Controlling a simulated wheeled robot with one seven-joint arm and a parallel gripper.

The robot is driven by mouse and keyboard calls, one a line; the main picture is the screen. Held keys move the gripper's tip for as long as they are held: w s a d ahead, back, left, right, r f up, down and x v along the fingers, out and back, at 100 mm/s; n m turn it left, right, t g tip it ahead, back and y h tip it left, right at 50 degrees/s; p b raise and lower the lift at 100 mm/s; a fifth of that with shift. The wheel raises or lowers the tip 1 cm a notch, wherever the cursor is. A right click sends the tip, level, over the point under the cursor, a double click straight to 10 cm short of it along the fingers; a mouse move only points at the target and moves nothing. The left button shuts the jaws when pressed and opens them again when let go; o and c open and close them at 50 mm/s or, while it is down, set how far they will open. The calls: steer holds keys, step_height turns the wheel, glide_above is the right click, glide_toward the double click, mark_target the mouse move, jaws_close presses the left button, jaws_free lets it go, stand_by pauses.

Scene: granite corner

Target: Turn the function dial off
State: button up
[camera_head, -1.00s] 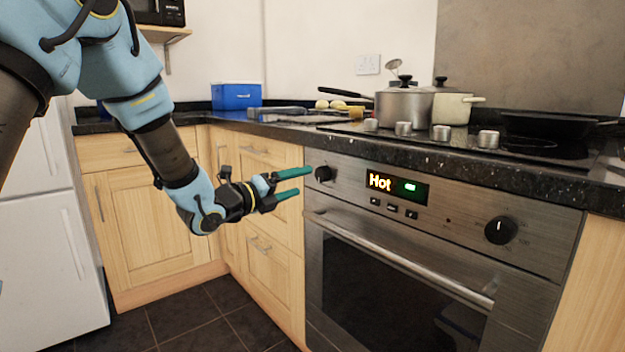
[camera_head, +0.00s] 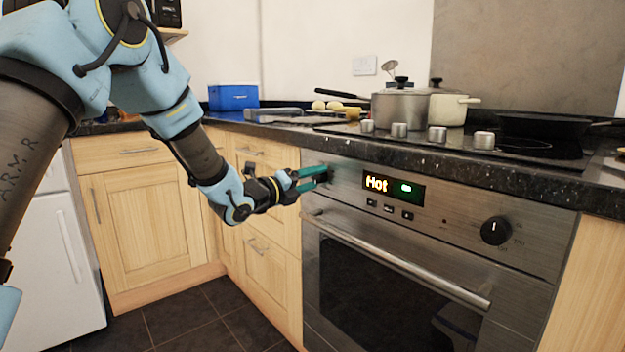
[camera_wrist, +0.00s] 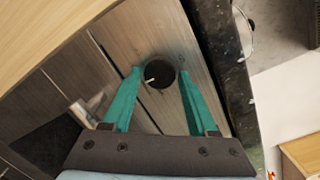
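The function dial, a round black knob, is at the left end of the oven's front panel. In the wrist view the dial (camera_wrist: 159,74) sits between my gripper's two green fingertips, with a pale pointer mark toward its left edge. My gripper (camera_head: 316,174) is at the dial in the head view and partly covers it. In the wrist view my gripper (camera_wrist: 160,80) is open, with a gap showing on both sides of the dial.
A second black dial (camera_head: 495,230) is on the right of the panel. The oven door handle (camera_head: 395,260) runs below the panel. The dark worktop edge (camera_head: 450,160) juts out above. Pots (camera_head: 403,108) and a pan (camera_head: 545,124) stand on the hob.

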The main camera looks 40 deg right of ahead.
jaws_close()
